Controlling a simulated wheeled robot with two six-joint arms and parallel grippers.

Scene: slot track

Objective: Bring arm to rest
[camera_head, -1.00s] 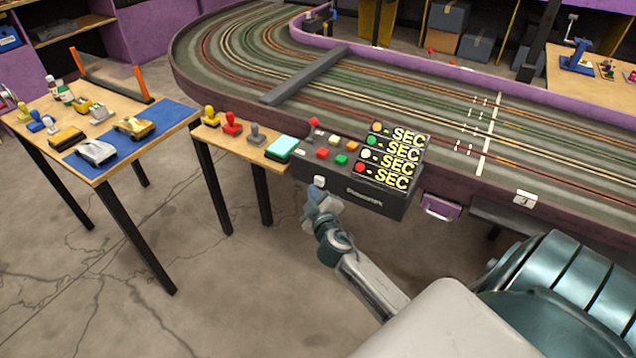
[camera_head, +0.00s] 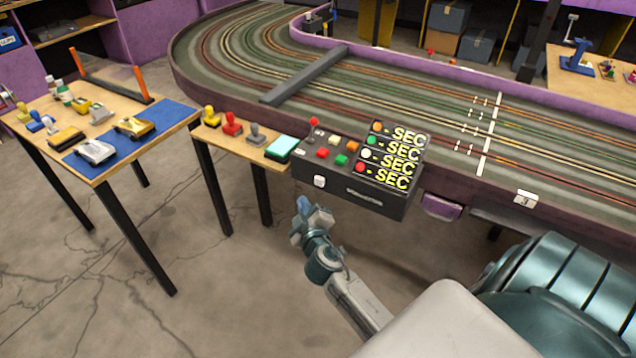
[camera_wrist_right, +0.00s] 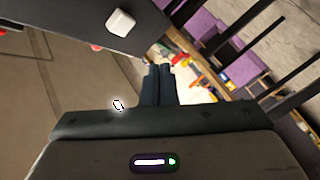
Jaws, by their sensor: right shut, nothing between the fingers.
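My right gripper (camera_head: 303,206) is shut and empty in the head view, in the air in front of and below the dark control box (camera_head: 352,193). In the right wrist view its two dark fingers (camera_wrist_right: 157,84) lie side by side, touching, with nothing between them. A white button (camera_head: 319,181) sits on the box's front face, apart from the gripper. It also shows in the right wrist view (camera_wrist_right: 120,22). My left gripper does not show.
The box carries coloured buttons and a SEC display (camera_head: 392,155) and sits at the slot track's (camera_head: 225,60) edge. A small wooden shelf (camera_head: 240,142) with stamps and a table (camera_head: 105,178) with toy cars stand at left. The floor between is free.

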